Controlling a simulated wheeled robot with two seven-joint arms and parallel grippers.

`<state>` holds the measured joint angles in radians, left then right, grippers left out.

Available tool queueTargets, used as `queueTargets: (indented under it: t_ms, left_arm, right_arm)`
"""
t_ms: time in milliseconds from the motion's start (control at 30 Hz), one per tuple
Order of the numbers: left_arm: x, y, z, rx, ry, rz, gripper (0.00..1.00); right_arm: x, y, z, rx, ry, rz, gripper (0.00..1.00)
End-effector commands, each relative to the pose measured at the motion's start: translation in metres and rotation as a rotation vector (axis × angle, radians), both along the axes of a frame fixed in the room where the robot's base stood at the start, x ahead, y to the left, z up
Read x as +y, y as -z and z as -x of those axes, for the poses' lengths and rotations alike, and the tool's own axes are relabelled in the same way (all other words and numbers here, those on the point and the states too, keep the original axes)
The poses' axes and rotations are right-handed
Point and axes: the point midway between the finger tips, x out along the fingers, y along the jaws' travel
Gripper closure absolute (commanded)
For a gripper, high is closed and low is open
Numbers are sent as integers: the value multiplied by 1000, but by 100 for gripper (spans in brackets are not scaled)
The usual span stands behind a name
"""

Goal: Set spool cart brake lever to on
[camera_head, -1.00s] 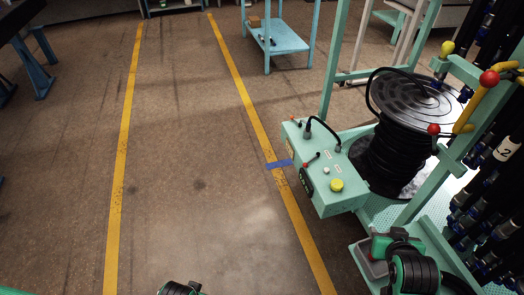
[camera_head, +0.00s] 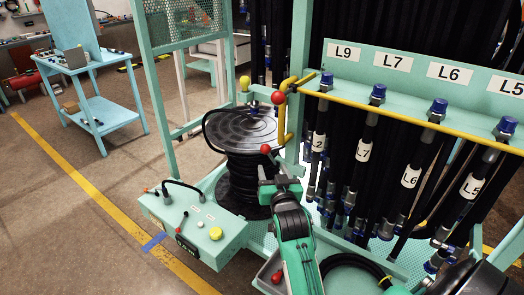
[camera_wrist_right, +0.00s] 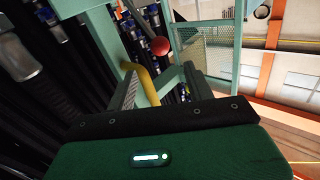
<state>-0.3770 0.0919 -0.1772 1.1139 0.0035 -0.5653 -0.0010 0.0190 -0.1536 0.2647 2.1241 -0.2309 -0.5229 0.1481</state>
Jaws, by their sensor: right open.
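The spool cart (camera_head: 222,256) carries a black hose spool (camera_head: 243,172). A red ball knob (camera_head: 265,149) sits beside the spool, just above my right gripper (camera_head: 279,183). A second red knob (camera_head: 278,97) is higher, by a bent yellow tube (camera_head: 284,122). A small red-tipped lever (camera_head: 181,226) is on the cart's control box. I cannot tell which is the brake lever. My right gripper is open and empty, apart from the knobs. The right wrist view shows a red ball (camera_wrist_right: 159,46) on a dark rod ahead of the gripper. My left gripper is out of view.
A rack of labelled black hoses (camera_head: 410,176) hangs close on the right. A green upright post (camera_head: 300,80) stands behind the gripper. A blue trolley (camera_head: 98,115) stands at the back left. The floor left of the cart is clear.

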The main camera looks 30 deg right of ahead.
Motion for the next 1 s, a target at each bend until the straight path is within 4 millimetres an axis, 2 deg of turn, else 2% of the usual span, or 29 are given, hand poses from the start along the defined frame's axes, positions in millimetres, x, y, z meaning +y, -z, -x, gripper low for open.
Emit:
queueTargets:
  t_ms: [300,500,700,1000]
  left_arm:
    - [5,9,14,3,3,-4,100]
    - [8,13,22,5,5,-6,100]
    - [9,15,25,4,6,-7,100]
    - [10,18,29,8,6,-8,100]
  right_arm:
    - [-25,-2,-61,1,0,1,47]
    - [-37,-1,-92,2,0,0,47]
    - [-43,0,-107,1,0,-2,47]
    - [-44,0,-109,2,0,-1,47]
